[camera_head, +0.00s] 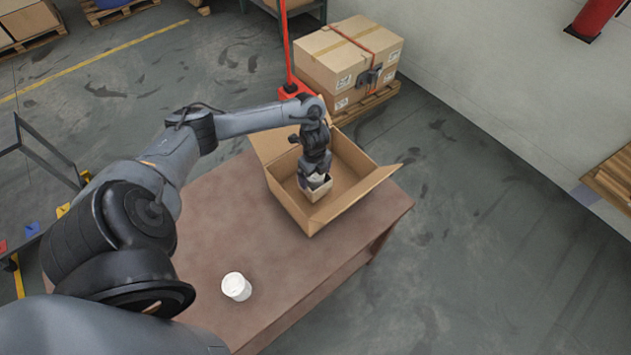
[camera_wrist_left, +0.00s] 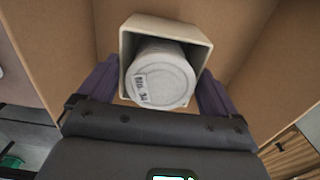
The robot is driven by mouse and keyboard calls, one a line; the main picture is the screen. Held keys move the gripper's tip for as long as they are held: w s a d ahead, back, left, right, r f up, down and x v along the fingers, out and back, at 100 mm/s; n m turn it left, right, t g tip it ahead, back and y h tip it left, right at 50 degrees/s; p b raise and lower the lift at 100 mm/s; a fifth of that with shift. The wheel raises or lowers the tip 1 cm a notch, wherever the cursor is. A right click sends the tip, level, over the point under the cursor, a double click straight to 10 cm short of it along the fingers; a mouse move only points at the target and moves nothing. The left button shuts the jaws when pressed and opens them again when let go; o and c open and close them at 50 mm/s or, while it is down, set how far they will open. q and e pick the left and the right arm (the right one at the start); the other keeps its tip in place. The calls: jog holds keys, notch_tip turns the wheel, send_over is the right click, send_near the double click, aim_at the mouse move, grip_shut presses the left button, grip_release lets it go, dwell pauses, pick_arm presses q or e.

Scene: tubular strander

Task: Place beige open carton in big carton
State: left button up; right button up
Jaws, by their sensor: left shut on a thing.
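The big carton (camera_head: 290,192) stands open on the brown table, with its flaps spread outward. My left gripper (camera_head: 315,182) reaches down into it from above. It is shut on the beige open carton (camera_head: 318,190), holding it inside the big carton's walls. In the left wrist view the beige open carton (camera_wrist_left: 127,47) sits between the two purple fingers of my left gripper (camera_wrist_left: 158,88). A white cylinder with a printed label (camera_wrist_left: 160,75) lies in the beige carton. Whether the beige carton touches the big carton's floor cannot be told. My right gripper is not in view.
A white lidded cup (camera_head: 236,286) stands on the brown table (camera_head: 215,225), nearer to me. The table's left part is clear.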

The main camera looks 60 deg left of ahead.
pick_arm(q)
jog(key=shift+f, duration=2)
jog(key=shift+f+b, duration=0.15)
jog(key=shift+b, duration=0.15)
jog(key=o, duration=1)
